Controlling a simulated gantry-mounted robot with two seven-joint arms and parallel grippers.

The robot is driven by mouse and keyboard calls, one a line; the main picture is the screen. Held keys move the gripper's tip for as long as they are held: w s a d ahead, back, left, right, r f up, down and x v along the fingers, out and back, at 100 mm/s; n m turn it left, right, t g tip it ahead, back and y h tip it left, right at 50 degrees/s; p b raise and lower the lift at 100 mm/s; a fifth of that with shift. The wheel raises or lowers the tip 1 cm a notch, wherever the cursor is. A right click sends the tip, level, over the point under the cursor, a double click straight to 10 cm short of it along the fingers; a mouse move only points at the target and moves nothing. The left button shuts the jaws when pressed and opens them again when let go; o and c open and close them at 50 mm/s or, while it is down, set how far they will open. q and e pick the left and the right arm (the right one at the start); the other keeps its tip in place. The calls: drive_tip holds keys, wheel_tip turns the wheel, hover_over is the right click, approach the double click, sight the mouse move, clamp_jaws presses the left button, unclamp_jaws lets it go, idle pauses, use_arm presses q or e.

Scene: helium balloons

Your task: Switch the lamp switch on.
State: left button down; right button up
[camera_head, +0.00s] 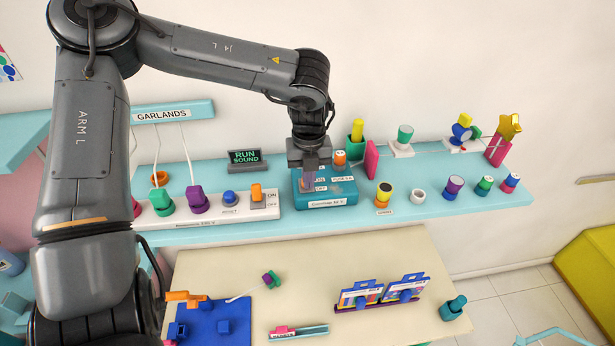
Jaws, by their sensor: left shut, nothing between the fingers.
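My left gripper (309,183) points down, shut and empty, over a teal box (344,193) on the blue shelf. The box has small ON and OFF labels beside the fingers. Any switch lever there is hidden by the fingers, and I cannot tell whether they touch it. An orange switch (257,192) stands at the right end of a white power strip (180,220), also with ON and OFF labels. No label I can read says which switch is the lamp's. My right gripper is not in view.
Green (194,196) and purple plugs and a blue reset button (230,197) sit on the strip. A RUN SOUND sign (245,158) stands behind. Several coloured knobs line the shelf at right. A cream table (300,270) with blue parts and cards stands in front.

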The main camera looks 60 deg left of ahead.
use_arm(q)
drive_tip(key=shift+a, duration=0.15)
idle(0.3)
drive_tip(key=shift+w+a, duration=0.1)
drive_tip(key=shift+a, duration=0.05)
drive_tip(key=shift+w+a+p, duration=0.25)
drive_tip(key=shift+a+p, duration=0.05)
drive_tip(key=shift+a, duration=0.5)
drive_tip(key=shift+d, duration=0.15)
drive_tip(key=shift+s+d, duration=0.15)
drive_tip(key=shift+d, duration=0.3)
